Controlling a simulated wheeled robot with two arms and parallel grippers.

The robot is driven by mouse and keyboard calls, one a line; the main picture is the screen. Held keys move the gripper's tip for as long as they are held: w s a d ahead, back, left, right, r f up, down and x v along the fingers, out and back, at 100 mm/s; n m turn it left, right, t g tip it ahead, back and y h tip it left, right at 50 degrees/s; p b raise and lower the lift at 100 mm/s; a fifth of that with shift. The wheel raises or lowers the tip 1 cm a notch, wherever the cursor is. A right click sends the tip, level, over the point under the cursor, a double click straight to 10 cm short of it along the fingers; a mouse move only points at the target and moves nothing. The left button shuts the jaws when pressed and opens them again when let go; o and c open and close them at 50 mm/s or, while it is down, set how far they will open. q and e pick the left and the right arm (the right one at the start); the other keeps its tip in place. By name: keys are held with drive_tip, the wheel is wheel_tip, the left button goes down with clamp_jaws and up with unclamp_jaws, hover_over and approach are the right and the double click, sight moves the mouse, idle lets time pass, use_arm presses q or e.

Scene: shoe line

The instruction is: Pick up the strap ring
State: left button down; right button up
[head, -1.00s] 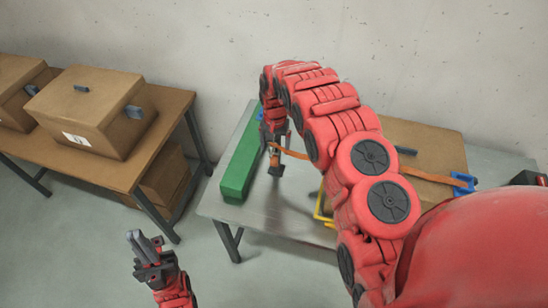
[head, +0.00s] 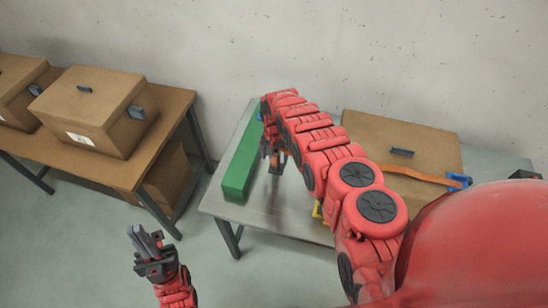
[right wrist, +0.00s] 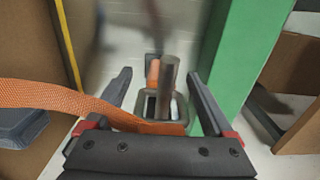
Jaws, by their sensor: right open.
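The strap ring (right wrist: 152,108) is a grey rectangular loop with the orange strap (right wrist: 62,98) at its near side. In the right wrist view it lies between the two spread fingers of my right gripper (right wrist: 160,100), with gaps on both sides. A blurred grey post (right wrist: 168,78) shows just beyond or in the ring; I cannot tell which. In the head view my right gripper (head: 273,158) is beside the green block, and the ring is not clear there. My left gripper (head: 148,244) is over the floor, away from the tables; its finger gap is unclear.
The green block (head: 239,172) stands close on the left of my right gripper. A brown box (head: 400,132) with an orange strap and a blue clip (head: 459,181) is on the metal table (head: 262,208). A yellow part (head: 318,212) is mostly behind my arm. Boxes stand on the left table (head: 176,100).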

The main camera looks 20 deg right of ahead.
drive_tip(key=shift+c, duration=0.3)
clamp_jaws()
drive_tip(key=shift+r, duration=0.15)
